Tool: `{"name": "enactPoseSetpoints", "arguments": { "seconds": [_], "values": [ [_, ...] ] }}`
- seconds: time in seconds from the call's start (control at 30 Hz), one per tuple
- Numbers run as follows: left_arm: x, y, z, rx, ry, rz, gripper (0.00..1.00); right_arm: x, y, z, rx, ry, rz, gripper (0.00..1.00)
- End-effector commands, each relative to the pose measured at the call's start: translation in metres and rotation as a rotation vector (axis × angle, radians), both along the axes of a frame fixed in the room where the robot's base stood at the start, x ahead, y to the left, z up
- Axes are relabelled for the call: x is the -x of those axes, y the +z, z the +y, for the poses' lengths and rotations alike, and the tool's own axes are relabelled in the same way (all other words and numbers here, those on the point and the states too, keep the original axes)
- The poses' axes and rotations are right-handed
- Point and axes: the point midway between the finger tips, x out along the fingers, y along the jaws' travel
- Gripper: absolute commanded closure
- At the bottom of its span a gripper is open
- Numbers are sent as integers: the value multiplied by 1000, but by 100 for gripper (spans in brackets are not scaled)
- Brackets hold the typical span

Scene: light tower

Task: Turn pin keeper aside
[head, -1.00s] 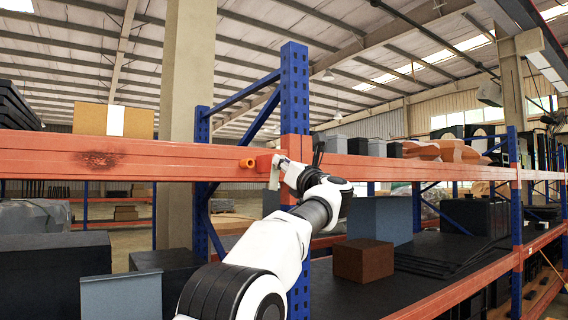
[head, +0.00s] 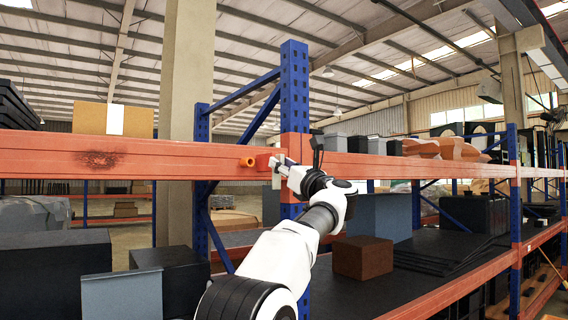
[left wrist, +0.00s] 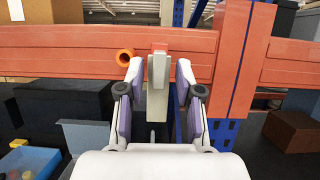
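The pin keeper (left wrist: 157,88), a pale grey metal plate, hangs upright at the front of the red-orange beam near the blue post. It also shows in the head view (head: 276,172), partly hidden by my gripper. An orange ring-shaped pin end (left wrist: 125,57) sticks out of the beam to its left, and shows in the head view too (head: 247,162). My left gripper (left wrist: 160,67) is open, with one finger on each side of the keeper. Small gaps seem to show between the fingertips and the plate. My right gripper is not in view.
The red-orange beam (head: 180,160) runs across in front and joins the blue post (head: 295,95). A brown box (head: 363,257) and dark boxes (head: 55,265) stand on the shelf below. A yellow-brown carton (head: 90,118) stands above the beam at left.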

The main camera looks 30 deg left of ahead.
Motion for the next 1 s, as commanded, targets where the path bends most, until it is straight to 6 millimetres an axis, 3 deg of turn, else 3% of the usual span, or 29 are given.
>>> {"name": "enactPoseSetpoints", "arguments": {
  "seconds": [0.27, 0.47, 0.57, 0.8, 1.0],
  "values": [
    [2, 4, -1, -4, -1, -4, 62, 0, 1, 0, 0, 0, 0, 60],
    [5, 0, -14, -3, -3, -1, 62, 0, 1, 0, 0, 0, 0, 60],
    [12, -6, -26, -5, -1, 0, 62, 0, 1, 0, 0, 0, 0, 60],
    [32, -31, -78, -7, -2, 0, 62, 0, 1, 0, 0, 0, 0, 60],
    [41, -43, -100, -2, 0, -2, 62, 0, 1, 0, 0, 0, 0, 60]
  ]
}}
